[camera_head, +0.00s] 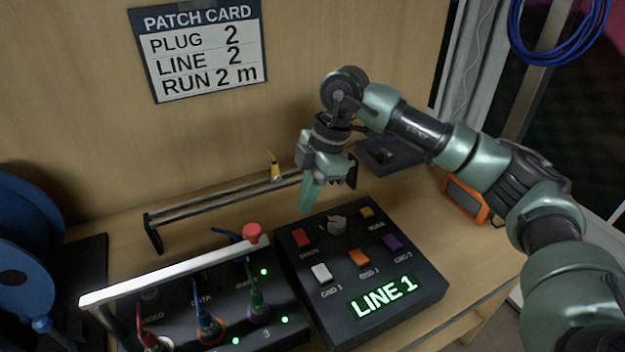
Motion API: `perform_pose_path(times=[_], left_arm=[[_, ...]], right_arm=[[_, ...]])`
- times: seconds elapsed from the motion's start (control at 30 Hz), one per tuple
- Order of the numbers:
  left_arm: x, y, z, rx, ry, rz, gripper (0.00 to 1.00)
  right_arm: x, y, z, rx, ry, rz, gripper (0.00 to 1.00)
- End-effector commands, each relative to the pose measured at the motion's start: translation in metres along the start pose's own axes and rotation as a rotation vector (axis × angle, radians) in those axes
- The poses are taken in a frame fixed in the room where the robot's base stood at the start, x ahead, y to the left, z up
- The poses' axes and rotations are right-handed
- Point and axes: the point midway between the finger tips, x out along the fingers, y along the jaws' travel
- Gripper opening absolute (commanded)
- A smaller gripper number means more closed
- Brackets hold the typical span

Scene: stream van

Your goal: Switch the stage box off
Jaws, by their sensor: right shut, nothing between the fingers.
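The stage box appears to be the black box (276,336) at the lower left, with a white bar across it, plugged sockets and several lit green lights (264,271). A round red knob (252,233) stands at its back right corner. My right gripper (308,197) is shut and empty, pointing down above the panel's back edge, right of the red knob. My left gripper is out of view.
A patch card (200,48) hangs on the wooden wall. A metal rail (215,202) with a yellow-tipped piece (275,168) runs behind the boxes. Blue reels (25,240) stand at left. An orange-framed device (465,197) lies at right, near my right arm.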

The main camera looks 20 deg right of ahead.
Motion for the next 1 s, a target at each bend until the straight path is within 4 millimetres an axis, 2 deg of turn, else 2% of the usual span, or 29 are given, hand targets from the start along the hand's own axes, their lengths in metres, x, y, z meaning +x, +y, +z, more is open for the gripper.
perform_pose_path(times=[0.03, 0.2, 0.4, 1.0], left_arm=[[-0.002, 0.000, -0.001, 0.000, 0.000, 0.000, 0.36], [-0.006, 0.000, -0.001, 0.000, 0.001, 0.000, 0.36], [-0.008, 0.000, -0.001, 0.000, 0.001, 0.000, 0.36], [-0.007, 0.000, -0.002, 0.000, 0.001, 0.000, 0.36]], right_arm=[[0.011, -0.001, 0.000, -0.001, -0.002, -0.005, 0.00], [0.041, 0.001, 0.004, 0.000, -0.001, -0.003, 0.00], [0.061, 0.003, 0.010, -0.001, -0.001, -0.001, 0.00], [0.073, 0.006, 0.013, -0.001, 0.000, 0.001, 0.00]])
